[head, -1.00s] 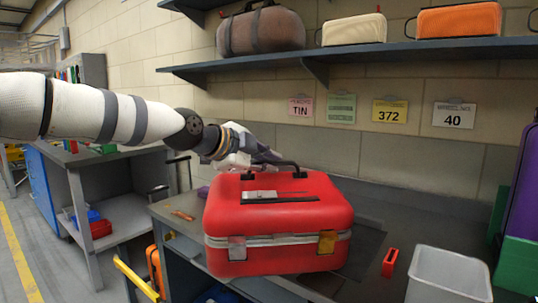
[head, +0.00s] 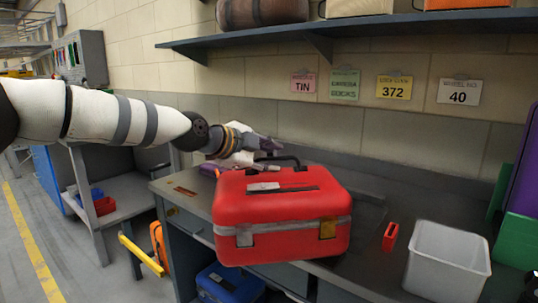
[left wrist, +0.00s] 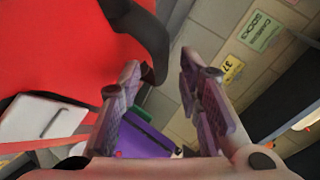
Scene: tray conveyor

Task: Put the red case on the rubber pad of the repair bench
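The red case (head: 283,215) is upright over the front of the repair bench (head: 178,192), its latches facing me. I cannot tell whether its base fully rests there. A darker flat patch, likely the rubber pad (head: 364,222), shows at its right; the case hides the rest. My left gripper (head: 268,146) is at the case's black handle (head: 277,160). In the left wrist view, the left gripper's fingers (left wrist: 160,65) stand apart with wall showing between them, and the handle (left wrist: 150,35) lies by the left finger. My right gripper is not in view.
A small red object (head: 390,236) and a grey bin (head: 447,260) stand right of the case. Green (head: 518,252) and purple (head: 522,190) cases are at the far right. A shelf (head: 370,47) hangs above. A yellow bar (head: 140,255) is at lower left.

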